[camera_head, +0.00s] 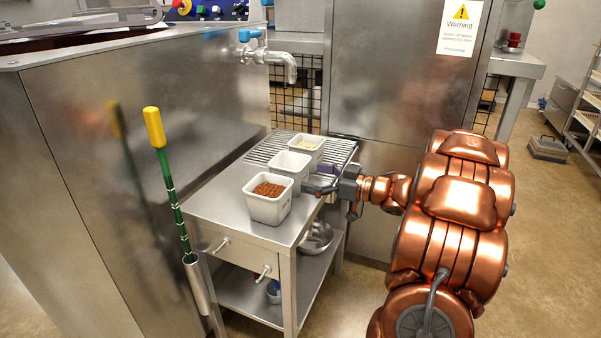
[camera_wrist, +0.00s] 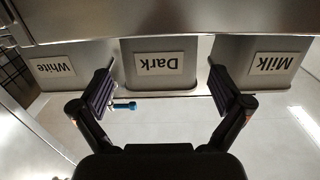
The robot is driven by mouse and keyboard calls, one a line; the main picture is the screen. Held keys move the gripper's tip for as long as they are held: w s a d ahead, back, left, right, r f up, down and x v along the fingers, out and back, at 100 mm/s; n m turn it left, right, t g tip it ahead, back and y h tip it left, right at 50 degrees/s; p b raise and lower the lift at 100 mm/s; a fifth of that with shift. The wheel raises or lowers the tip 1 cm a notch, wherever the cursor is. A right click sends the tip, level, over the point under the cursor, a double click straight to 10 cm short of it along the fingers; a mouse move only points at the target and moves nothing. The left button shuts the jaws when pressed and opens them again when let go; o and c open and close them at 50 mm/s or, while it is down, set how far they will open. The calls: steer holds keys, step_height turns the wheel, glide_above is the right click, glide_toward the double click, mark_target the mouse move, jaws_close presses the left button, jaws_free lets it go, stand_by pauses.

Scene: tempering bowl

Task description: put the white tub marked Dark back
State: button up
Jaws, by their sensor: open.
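The white tub marked Dark (camera_head: 288,170) is the middle of three in a row on the steel table. Its label (camera_wrist: 159,64) faces my wrist camera and reads upside down. Its contents are not clear. My gripper (camera_head: 312,181) is at the tub's right side in the head view. In the wrist view my gripper (camera_wrist: 165,88) is open, one finger towards each side of the Dark tub, with a gap on both sides. It holds nothing. I cannot tell how far the fingertips reach along the tub's sides.
The tub marked Milk (camera_wrist: 275,70), with brown pieces, stands in front (camera_head: 267,208). The tub marked White (camera_wrist: 65,68), with pale pieces, stands behind (camera_head: 308,146). Both neighbours are close to my fingers. A slatted rack (camera_head: 340,150) lies behind; a bowl (camera_head: 316,238) sits below.

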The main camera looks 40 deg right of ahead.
steer(key=p+v, duration=0.1)
steer(key=v, duration=0.6)
steer(key=shift+w+a, duration=0.1)
stand_by(0.5)
